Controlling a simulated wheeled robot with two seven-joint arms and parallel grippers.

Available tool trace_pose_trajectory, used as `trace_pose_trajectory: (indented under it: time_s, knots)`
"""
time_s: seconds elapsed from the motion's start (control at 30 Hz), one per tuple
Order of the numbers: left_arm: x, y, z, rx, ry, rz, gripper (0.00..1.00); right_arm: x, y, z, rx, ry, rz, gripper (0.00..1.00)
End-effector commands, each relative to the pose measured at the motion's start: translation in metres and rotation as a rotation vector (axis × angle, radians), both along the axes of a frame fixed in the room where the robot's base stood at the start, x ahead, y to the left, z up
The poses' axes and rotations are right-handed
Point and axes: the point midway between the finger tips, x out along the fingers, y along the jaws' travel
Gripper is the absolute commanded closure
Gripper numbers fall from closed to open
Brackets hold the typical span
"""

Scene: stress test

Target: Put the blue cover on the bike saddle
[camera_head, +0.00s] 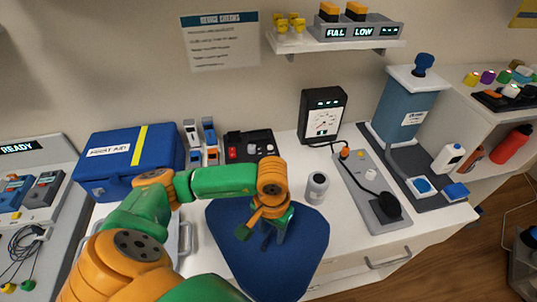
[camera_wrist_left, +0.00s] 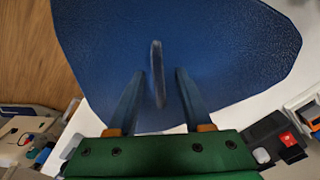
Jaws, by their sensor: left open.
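A broad, saddle-shaped blue piece (camera_head: 285,262), which looks like the blue cover, lies at the front of the white counter. It fills much of the left wrist view (camera_wrist_left: 225,45). I cannot tell whether a saddle is under it, and no separate bike saddle shows. A narrow raised strip (camera_wrist_left: 157,72) shows near the middle of the blue surface. My left gripper (camera_head: 268,238) is over the blue piece, pointing down. Its two fingers (camera_wrist_left: 158,75) are open, one on each side of the strip, with gaps visible. My right gripper is not in view.
A blue first aid box (camera_head: 108,163) stands left on the white counter (camera_head: 345,228).

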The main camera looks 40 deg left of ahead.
Motion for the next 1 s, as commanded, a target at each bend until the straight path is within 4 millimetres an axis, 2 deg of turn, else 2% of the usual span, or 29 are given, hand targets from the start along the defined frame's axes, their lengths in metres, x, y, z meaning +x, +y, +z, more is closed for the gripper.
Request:
trace_pose_trajectory:
  time_s: [0.17, 0.2, 0.37, 0.4, 0.8, 0.93, 1.0]
  knots:
    - [0.000, 0.000, -0.002, -0.001, -0.001, 0.000, 0.50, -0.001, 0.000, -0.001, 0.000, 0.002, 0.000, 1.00]
    - [0.000, 0.000, -0.002, -0.001, -0.001, 0.000, 0.53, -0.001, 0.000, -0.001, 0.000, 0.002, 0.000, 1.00]
    - [0.000, 0.000, -0.002, -0.002, -0.001, 0.001, 0.96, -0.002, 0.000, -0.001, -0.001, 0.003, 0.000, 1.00]
    - [0.000, 0.000, -0.002, -0.002, -0.001, 0.001, 1.00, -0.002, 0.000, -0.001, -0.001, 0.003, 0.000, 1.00]
    - [0.001, 0.000, 0.000, -0.002, -0.002, 0.001, 1.00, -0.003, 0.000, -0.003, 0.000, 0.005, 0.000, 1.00]
    - [0.002, 0.000, 0.010, -0.001, -0.007, 0.000, 1.00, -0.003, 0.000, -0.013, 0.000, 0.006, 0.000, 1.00]
    - [0.003, 0.000, 0.023, -0.001, -0.012, 0.000, 1.00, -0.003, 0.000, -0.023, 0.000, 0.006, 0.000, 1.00]
